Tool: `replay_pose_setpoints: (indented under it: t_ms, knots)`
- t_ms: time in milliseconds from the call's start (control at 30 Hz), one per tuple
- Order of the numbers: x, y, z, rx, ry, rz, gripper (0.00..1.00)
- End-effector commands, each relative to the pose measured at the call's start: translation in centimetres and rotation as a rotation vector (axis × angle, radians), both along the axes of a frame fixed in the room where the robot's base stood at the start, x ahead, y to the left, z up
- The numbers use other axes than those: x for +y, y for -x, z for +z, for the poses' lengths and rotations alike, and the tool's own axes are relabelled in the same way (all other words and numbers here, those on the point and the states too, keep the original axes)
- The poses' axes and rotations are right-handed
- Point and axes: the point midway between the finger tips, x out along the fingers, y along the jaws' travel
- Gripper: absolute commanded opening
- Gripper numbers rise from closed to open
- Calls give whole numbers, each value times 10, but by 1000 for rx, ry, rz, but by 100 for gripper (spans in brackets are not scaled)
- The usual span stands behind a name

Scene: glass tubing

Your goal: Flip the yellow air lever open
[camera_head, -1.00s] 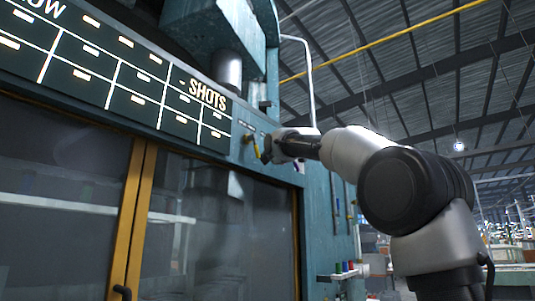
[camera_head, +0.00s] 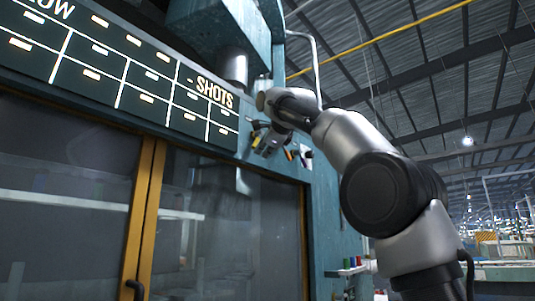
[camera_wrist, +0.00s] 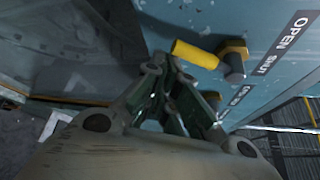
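The yellow air lever (camera_wrist: 195,54) shows in the wrist view as a yellow handle on a dark pivot with a brass-coloured base. Its handle points left, away from the OPEN and SHUT label (camera_wrist: 283,42). In the head view a bit of yellow handle (camera_head: 257,139) shows on the machine's panel, partly covered by my gripper. My gripper (camera_wrist: 166,62) has its fingertips drawn together just left of and below the handle, and nothing shows between them. Whether a finger touches the handle I cannot tell.
A second fitting with an orange part (camera_head: 289,154) and a knob (camera_head: 305,151) sit to the right on the same panel. The shot board (camera_head: 150,80) is to the left, above glass doors (camera_head: 60,180) with yellow frames. Open hall space lies right.

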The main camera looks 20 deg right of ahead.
Motion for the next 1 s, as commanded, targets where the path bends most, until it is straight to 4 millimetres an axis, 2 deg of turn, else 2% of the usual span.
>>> replay_pose_setpoints:
  t_ms: [300, 1000]
  knots:
    - [12, 8, 5, -2, 1, 3, 0]
    - [15, 11, 8, -3, 1, 2, 0]
